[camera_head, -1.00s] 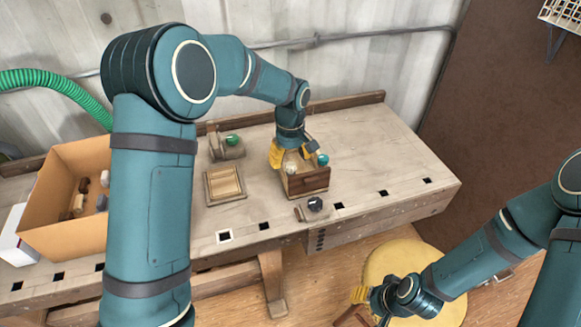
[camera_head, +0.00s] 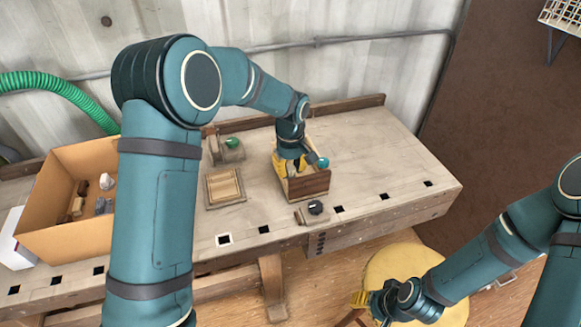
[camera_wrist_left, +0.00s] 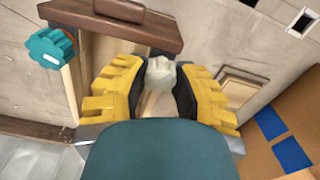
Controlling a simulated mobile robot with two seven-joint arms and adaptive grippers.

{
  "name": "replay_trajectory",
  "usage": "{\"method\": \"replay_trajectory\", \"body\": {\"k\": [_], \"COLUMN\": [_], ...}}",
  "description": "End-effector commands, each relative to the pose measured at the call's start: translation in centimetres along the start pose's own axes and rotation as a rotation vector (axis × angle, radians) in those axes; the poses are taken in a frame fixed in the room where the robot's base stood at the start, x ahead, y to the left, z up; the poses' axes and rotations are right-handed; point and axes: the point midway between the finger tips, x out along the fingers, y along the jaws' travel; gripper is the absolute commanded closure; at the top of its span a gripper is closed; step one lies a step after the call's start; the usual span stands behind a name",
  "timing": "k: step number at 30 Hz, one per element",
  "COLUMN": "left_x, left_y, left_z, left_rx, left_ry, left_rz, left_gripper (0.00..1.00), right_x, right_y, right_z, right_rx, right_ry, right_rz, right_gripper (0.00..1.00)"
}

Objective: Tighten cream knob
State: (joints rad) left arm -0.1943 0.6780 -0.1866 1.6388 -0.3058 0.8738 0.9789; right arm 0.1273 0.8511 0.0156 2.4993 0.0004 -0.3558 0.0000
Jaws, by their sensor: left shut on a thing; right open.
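The cream knob (camera_wrist_left: 160,74) sits between the yellow fingers of my left gripper (camera_wrist_left: 158,88) in the left wrist view, and the gripper is shut on it. In the head view, my left gripper (camera_head: 291,163) is over the small wooden box (camera_head: 308,186) and hides the knob. A teal knob (camera_wrist_left: 50,48) with a white mark is to the left in the wrist view; it also shows beside the gripper in the head view (camera_head: 322,162). My right gripper (camera_head: 366,300) is open and empty, low over the yellow stool.
A wooden tray (camera_head: 225,187), a block with a green knob (camera_head: 232,143) and a block with a black knob (camera_head: 315,207) stand near the box. A cardboard box (camera_head: 70,236) with loose pieces is at the left. The workbench (camera_head: 400,160) is clear to the right.

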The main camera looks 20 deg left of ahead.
Motion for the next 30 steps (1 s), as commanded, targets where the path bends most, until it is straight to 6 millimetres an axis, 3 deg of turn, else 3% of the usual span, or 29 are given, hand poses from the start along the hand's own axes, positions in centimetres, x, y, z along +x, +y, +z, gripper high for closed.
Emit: {"method": "replay_trajectory", "body": {"k": [11, 30], "left_x": [-0.1, -0.1], "left_y": [-0.1, 0.0], "left_z": [0.0, 0.0], "left_rx": [0.148, 0.742], "left_ry": [-0.001, -0.001], "left_rz": [-0.002, 0.000], "left_gripper": [1.00, 1.00], "right_x": [-0.9, -3.4], "right_y": [-0.3, -1.3], "right_z": [0.1, 0.3], "right_rx": [0.001, 0.002], "right_ry": [-0.004, -0.017], "right_rz": [0.000, -0.001], "right_gripper": [0.53, 0.53]}}
